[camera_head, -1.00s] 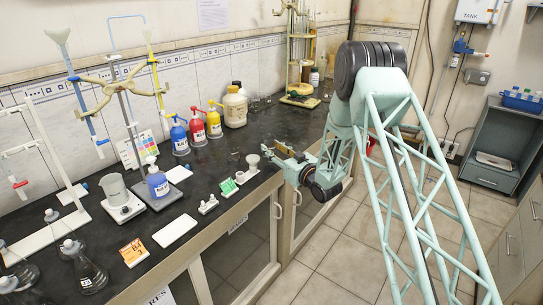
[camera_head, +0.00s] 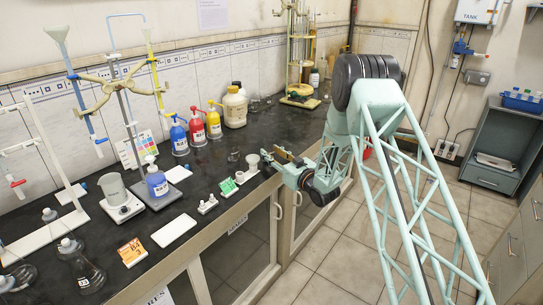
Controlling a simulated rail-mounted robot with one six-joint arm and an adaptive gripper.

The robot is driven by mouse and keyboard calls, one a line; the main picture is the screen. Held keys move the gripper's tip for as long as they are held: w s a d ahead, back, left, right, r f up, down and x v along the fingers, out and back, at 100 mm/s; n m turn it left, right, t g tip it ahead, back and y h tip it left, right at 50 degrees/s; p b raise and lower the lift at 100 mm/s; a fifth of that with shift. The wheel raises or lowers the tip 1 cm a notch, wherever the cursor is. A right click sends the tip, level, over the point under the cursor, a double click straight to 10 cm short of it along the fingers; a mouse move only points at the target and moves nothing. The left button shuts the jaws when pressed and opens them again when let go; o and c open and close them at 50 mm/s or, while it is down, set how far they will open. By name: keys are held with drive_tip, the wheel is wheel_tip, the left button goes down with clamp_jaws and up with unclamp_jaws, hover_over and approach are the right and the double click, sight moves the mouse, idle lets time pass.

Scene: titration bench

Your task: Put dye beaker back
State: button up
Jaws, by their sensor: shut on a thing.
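My gripper (camera_head: 275,160) is low over the front edge of the black bench, just right of a white cup-shaped vessel (camera_head: 252,161). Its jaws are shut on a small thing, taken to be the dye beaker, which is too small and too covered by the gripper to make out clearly. A small clear glass vessel (camera_head: 234,156) stands on the bench to the left of the white cup.
A green-and-white block (camera_head: 228,187) and small white holders (camera_head: 207,204) stand left of my gripper. A blue bottle (camera_head: 157,183) and a grey beaker (camera_head: 114,187) stand further left. Blue, red and yellow bottles (camera_head: 197,128) line the wall. The bench beyond the gripper is mostly clear.

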drive_tip(key=shift+f, duration=0.3)
drive_tip(key=o, duration=0.9)
drive_tip(key=shift+r, duration=0.15)
drive_tip(key=p+v, duration=0.1)
drive_tip(key=v, duration=1.1)
drive_tip(key=shift+p, duration=0.4)
drive_tip(key=shift+r, duration=0.1)
